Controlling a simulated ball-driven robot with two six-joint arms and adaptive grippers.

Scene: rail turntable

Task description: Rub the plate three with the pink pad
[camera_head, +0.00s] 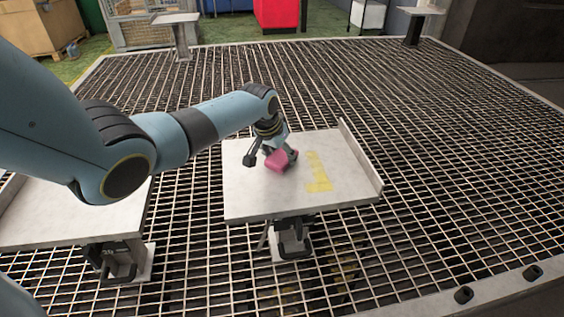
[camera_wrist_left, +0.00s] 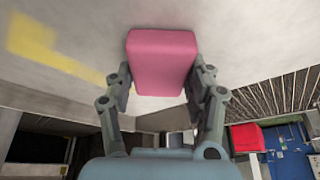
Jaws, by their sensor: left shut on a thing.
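The pink pad (camera_head: 281,161) is a small block in the jaws of my left gripper (camera_head: 272,158), over the middle of a pale grey plate (camera_head: 250,196). The plate has a raised lip along its right edge and a yellow painted mark (camera_head: 319,172) just right of the pad. I cannot read the mark surely as a three. In the left wrist view the pad (camera_wrist_left: 161,62) sits between both fingers of the gripper (camera_wrist_left: 160,88), with the plate's pale surface beyond it. I cannot tell whether the pad touches the plate. My right gripper is out of view.
Another pale plate (camera_head: 70,224) lies at the left, partly behind my left arm. Smaller plates on posts stand at the back left (camera_head: 176,18) and back right (camera_head: 424,10). Open metal grating (camera_head: 440,140) surrounds the plates. A red box (camera_head: 277,13) stands far back.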

